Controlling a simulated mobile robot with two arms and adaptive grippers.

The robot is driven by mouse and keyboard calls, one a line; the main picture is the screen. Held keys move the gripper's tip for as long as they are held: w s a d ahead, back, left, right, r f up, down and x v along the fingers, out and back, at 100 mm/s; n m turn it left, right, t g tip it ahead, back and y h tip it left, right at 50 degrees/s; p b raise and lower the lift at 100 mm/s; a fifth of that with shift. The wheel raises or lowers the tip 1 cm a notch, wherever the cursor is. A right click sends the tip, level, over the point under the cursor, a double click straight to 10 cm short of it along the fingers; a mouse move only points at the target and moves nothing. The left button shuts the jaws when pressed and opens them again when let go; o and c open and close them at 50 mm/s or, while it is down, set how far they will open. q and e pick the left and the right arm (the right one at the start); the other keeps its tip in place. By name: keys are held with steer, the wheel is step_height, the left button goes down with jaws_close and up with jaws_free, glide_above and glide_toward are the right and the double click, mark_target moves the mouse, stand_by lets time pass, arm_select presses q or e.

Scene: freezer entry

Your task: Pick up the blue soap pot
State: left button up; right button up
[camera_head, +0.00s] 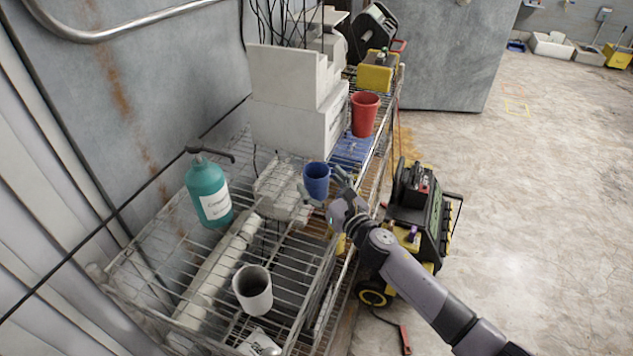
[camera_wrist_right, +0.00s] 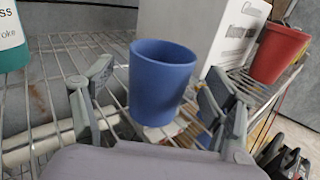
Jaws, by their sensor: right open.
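The blue soap pot (camera_head: 316,180) is a small blue cup standing upright on the wire shelf in the head view. In the right wrist view the pot (camera_wrist_right: 160,82) stands just ahead, between the two spread fingers. My right gripper (camera_head: 337,190) is close beside the pot on its right side in the head view. In the wrist view the right gripper (camera_wrist_right: 150,95) is open, with a gap between each finger and the pot. My left gripper is not in view.
A red cup (camera_head: 364,114) stands behind the pot, near white boxes (camera_head: 290,108). A teal pump bottle (camera_head: 208,190) and a white mug (camera_head: 252,290) are on the wire rack (camera_head: 150,245). A black-and-yellow machine (camera_head: 418,215) stands on the floor beside the rack. Open floor lies to the right.

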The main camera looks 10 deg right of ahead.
mark_target(310, 171)
steer(key=shift+x, duration=1.6)
steer(key=shift+s, duration=0.1)
steer(key=shift+c, duration=0.2)
steer(key=shift+c, duration=0.6)
steer(key=c, duration=1.1)
